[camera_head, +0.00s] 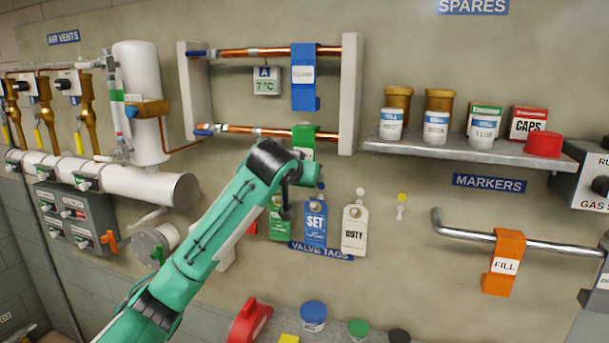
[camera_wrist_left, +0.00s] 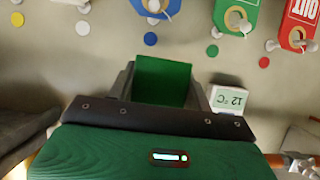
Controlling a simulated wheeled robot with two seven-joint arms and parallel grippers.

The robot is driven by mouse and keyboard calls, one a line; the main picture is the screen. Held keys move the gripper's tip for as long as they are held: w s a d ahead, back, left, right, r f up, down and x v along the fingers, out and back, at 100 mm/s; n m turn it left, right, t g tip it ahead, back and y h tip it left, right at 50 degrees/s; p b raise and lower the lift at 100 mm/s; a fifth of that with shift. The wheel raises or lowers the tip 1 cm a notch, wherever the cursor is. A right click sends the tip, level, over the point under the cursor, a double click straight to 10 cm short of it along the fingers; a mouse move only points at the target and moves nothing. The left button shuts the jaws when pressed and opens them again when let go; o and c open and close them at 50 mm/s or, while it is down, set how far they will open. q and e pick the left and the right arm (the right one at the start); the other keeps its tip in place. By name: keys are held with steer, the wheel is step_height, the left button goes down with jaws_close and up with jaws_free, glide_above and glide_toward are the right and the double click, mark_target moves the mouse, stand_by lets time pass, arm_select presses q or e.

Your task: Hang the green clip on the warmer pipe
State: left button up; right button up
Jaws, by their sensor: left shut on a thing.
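The green clip (camera_head: 304,135) is at the lower copper pipe (camera_head: 262,130), its top covering part of the pipe near the right bracket. I cannot tell whether it is hooked over the pipe or just in front. My left gripper (camera_head: 304,172) is shut on the clip's lower part from below. In the left wrist view the clip (camera_wrist_left: 161,82) stands between the two fingers. A display reading 12 °C (camera_wrist_left: 231,99) is beside it there. The upper copper pipe (camera_head: 265,52) carries a display marked A, 7 °C (camera_head: 266,81). My right gripper is out of view.
A blue clip (camera_head: 304,77) hangs on the upper pipe, above the green one. Pale brackets (camera_head: 350,95) hold both pipe ends. Valve tags (camera_head: 315,222) hang below my gripper. A shelf (camera_head: 460,154) with jars is at the right, above a rail with an orange clip (camera_head: 504,262).

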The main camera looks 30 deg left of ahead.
arm_select(q)
steer(key=o, duration=0.9)
steer(key=shift+o, duration=0.9)
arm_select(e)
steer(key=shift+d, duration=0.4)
